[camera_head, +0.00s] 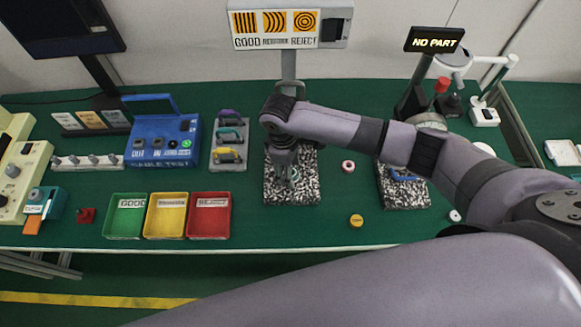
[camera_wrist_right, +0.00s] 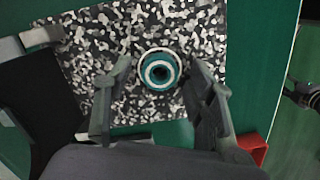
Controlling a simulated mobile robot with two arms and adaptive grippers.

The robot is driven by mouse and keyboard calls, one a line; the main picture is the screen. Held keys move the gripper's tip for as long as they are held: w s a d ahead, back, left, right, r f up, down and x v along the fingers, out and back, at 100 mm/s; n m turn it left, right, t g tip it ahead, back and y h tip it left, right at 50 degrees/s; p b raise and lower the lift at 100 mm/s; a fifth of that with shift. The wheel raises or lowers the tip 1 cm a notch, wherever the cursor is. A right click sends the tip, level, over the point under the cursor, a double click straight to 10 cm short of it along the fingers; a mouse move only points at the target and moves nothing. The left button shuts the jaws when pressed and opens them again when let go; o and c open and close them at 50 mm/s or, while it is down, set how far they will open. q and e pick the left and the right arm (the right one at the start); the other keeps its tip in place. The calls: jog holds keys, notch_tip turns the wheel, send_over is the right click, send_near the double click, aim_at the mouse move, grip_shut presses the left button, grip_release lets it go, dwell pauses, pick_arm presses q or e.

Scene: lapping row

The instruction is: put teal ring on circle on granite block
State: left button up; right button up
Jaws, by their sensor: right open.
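The teal ring (camera_wrist_right: 161,69) lies on the speckled black-and-white granite block (camera_wrist_right: 90,50), with pale rings showing around and inside it and a dark centre. Whether a marked circle lies under it I cannot tell. My right gripper (camera_wrist_right: 160,82) is open, one finger on each side of the ring in the wrist view; I see no clear contact. In the head view my right gripper (camera_head: 289,180) points down over the left granite block (camera_head: 308,165) and hides much of the ring. My left gripper is not in view.
Green, yellow and red trays (camera_head: 210,216) stand left of the block. A second granite block (camera_head: 404,197) with a blue-handled item stands to the right. A pink ring (camera_head: 348,166) and a yellow disc (camera_head: 356,220) lie between the blocks. A display reads NO PART (camera_head: 434,41).

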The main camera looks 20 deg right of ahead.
notch_tip(320, 180, up, 12)
jog(key=a+b, duration=0.1)
jog(key=shift+w+r+b, duration=0.15)
jog(key=shift+w+b, duration=0.2)
jog(key=shift+w, duration=0.1)
jog(key=shift+a, duration=0.1)
dwell(0.4)
